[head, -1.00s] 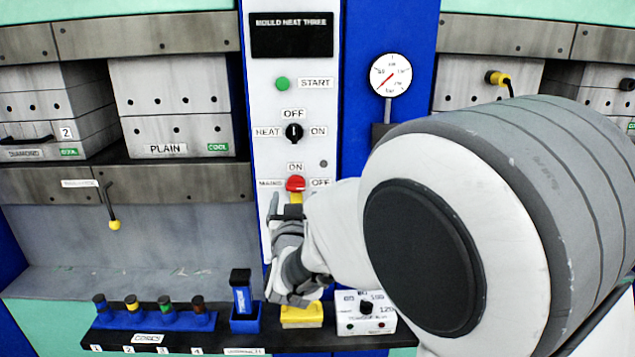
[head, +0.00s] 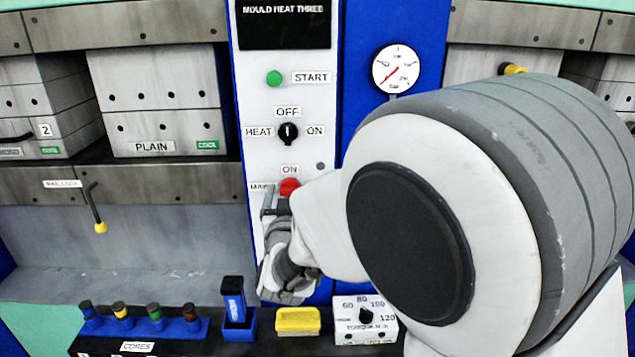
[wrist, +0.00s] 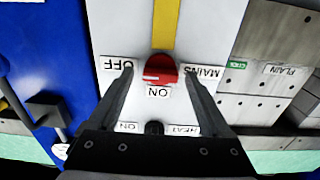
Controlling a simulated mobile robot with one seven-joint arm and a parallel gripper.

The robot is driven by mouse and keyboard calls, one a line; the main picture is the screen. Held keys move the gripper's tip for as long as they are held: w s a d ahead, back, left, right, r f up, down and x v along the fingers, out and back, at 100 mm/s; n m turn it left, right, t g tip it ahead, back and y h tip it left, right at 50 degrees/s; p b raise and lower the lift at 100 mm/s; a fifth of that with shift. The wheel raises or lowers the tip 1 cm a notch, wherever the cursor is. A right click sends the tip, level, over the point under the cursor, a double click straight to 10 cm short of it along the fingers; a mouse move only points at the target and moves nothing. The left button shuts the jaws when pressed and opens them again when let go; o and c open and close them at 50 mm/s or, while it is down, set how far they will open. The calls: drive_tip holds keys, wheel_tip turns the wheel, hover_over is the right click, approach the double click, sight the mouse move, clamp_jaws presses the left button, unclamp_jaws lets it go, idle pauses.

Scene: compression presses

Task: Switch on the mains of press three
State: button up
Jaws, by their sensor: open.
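The red mains knob (head: 289,187) is on the white panel of the press headed MOULD HEAT THREE. My forearm and gripper hide part of it in the head view. In the wrist view, which is upside down, the red knob (wrist: 160,68) lies between the fingertips of my open gripper (wrist: 157,74), with space on both sides. A pale mark on the knob sits towards the OFF label (wrist: 116,64). The ON label (wrist: 158,92) is beside the knob. In the head view my gripper (head: 272,200) is at the panel, just left of and below the knob.
The HEAT knob (head: 288,133) and green START button (head: 274,78) are above on the panel. A gauge (head: 397,69) hangs to the right.

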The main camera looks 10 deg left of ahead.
clamp_jaws()
idle(0.5)
drive_tip(key=n+p, duration=0.1)
drive_tip(key=n, duration=0.3)
drive_tip(key=shift+a+r, duration=0.1)
drive_tip(key=n+p, duration=0.2)
drive_tip(key=n, duration=0.3)
drive_tip(key=shift+a, duration=0.1)
drive_tip(key=n+p, duration=0.2)
drive_tip(key=n, duration=0.3)
drive_tip(key=shift+s+n+p, duration=0.1)
drive_tip(key=shift+n+p, duration=0.2)
drive_tip(key=shift+n, duration=0.1)
drive_tip(key=shift+f+n+p, duration=0.2)
drive_tip(key=shift+n+p, duration=0.5)
drive_tip(key=shift+n, duration=0.8)
